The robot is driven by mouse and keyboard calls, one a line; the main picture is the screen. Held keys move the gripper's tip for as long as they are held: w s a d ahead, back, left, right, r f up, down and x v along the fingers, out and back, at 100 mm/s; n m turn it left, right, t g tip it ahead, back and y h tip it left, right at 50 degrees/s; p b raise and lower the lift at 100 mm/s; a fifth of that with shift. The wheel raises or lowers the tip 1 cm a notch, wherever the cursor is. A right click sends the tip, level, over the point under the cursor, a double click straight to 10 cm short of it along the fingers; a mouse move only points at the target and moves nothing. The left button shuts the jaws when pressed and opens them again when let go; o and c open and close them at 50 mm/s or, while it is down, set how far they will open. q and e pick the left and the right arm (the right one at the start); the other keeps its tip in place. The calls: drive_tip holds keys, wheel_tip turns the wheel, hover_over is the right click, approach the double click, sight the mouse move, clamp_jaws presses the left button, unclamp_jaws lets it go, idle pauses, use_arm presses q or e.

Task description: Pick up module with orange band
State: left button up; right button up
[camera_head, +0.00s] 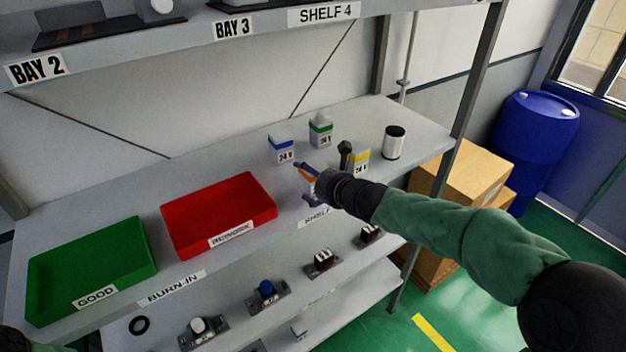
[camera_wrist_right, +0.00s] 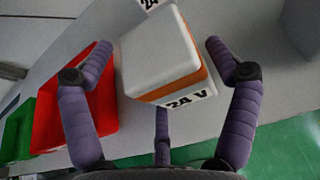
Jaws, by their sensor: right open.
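The module with the orange band (camera_wrist_right: 160,52) is a white block with a "24 V" label, seen close up in the right wrist view. In the head view its orange band (camera_head: 307,176) shows partly, mostly hidden behind my right gripper (camera_head: 308,183). In the right wrist view my right gripper (camera_wrist_right: 165,85) has its purple fingers spread, one on each side of the module and one below. The fingers look apart from the module and hold nothing. A dark piece at the left bottom corner of the head view may be my left arm; its gripper does not show.
Near the orange module stand modules with blue (camera_head: 281,148), green (camera_head: 320,130) and yellow (camera_head: 360,160) bands. Left are a red REWORK tray (camera_head: 190,237) and a green GOOD tray (camera_head: 50,301). An upper shelf (camera_head: 270,22) hangs above.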

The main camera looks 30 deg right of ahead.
drive_tip(key=c, duration=1.1)
drive_tip(key=shift+r, duration=0.15)
